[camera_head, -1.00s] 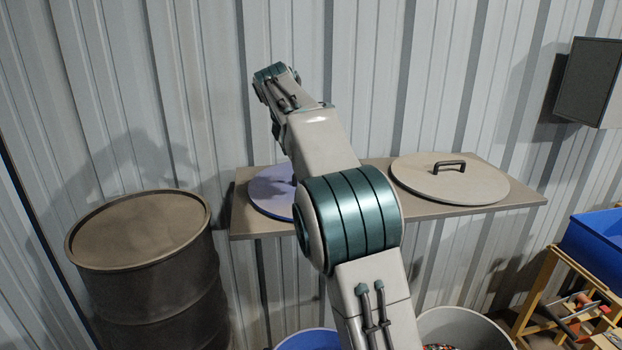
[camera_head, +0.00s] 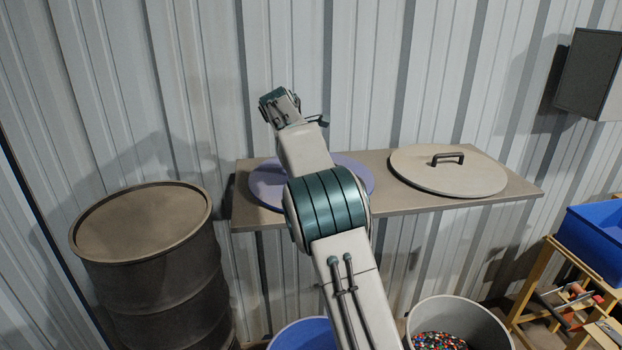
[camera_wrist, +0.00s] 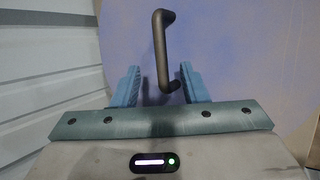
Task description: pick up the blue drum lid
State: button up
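The blue drum lid (camera_head: 268,188) lies flat on the left part of the shelf, partly hidden behind my arm in the head view. In the wrist view the lid's blue surface (camera_wrist: 235,45) fills most of the picture. Its dark bar handle (camera_wrist: 159,45) runs up and down there. My gripper (camera_wrist: 160,85) is open, with one blue finger on each side of the handle's lower end; I cannot tell how far above the lid the fingers are. In the head view the fingers are hidden by my arm.
The shelf (camera_head: 395,207) also holds a grey lid (camera_head: 440,180) with a handle at right. A closed dark drum (camera_head: 140,225) stands at left. Below are a blue drum (camera_head: 305,335) and a grey drum (camera_head: 480,320) with colourful scrap. A grey box (camera_head: 590,75) hangs on the corrugated wall.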

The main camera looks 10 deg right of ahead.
jog(key=p+x, duration=0.1)
jog(key=x, duration=0.3)
jog(key=shift+s+d, duration=0.1)
jog(key=shift+d, duration=0.05)
grip_shut()
dwell(1.0)
jog(key=shift+r, duration=0.1)
